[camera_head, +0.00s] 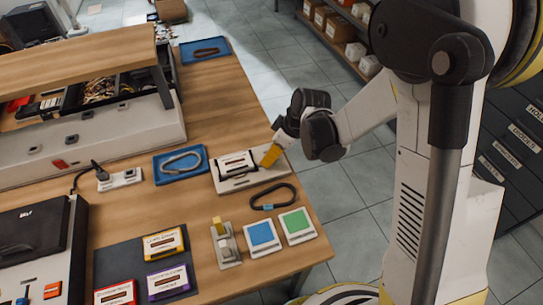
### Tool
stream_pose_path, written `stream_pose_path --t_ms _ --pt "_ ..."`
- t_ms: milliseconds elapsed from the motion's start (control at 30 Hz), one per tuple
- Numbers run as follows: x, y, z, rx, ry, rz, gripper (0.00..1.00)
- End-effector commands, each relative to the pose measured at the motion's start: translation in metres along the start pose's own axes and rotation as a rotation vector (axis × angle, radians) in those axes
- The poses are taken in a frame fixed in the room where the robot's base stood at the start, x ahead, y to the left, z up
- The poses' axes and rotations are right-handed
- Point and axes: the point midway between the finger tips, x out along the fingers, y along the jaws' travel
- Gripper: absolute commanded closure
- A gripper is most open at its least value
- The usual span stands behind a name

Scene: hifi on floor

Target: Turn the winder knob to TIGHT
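A white device with a cassette-like block on it (228,182), which looks like the winder, lies on the wooden table in the head view. My gripper (269,157) reaches in from the right and is at the right end of this device. A yellow piece shows at the gripper's tip, over or against the device; I cannot tell whether they touch. The winder knob cannot be made out and may be hidden behind the gripper. No TIGHT label is readable. The fingers are too small to show whether they are open or shut.
A black loop (284,205), a blue card (262,237), a green card (297,225) and a grey device with a yellow top (226,248) lie nearby. A blue tray (162,174) is to the left. Labelled cassettes (164,243) lie front left. The table's right edge is close.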

Motion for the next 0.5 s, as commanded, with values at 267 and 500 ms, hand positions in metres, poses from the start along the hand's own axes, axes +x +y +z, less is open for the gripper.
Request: stream_pose_path --t_ms 267,500 --pt "0.0047 -0.0002 -0.0003 0.0 0.0 0.0 0.46" --pt "0.0045 -0.0002 -0.0003 0.0 0.0 0.0 0.97"
